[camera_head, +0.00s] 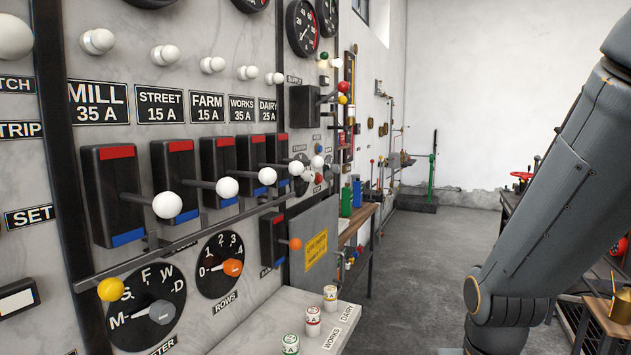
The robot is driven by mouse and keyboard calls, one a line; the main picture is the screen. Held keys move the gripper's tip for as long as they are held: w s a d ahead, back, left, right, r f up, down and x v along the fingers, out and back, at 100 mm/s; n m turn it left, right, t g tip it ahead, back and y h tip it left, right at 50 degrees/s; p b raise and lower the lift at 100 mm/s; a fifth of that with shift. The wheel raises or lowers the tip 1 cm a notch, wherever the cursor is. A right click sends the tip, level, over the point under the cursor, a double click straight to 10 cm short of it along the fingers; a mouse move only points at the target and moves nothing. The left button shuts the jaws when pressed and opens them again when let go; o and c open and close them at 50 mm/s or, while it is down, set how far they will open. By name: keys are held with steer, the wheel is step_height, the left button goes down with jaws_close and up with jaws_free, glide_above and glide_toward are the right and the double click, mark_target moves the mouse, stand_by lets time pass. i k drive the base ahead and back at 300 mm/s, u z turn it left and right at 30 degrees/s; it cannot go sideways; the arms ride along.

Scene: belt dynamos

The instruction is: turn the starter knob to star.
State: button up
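I cannot pick out the starter knob for certain, and no label that I can read says starter or star. A small dark round dial (304,186) sits on the panel beyond the row of levers. White lever balls partly cover it, and its marks are too small to read. My gripper is out of view; only my grey arm shows at the right.
Several white-balled levers (168,205) stick out from the marble panel, with a yellow ball (111,289) low at the left. A ledge (255,320) holds several small capped fuses (313,321). A wooden shelf (357,222) stands beyond. The floor (430,265) is clear in the middle.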

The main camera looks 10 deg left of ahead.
mark_target(308, 175)
steer(key=z, duration=0.55)
steer(key=i, duration=1)
steer(key=u, duration=0.2)
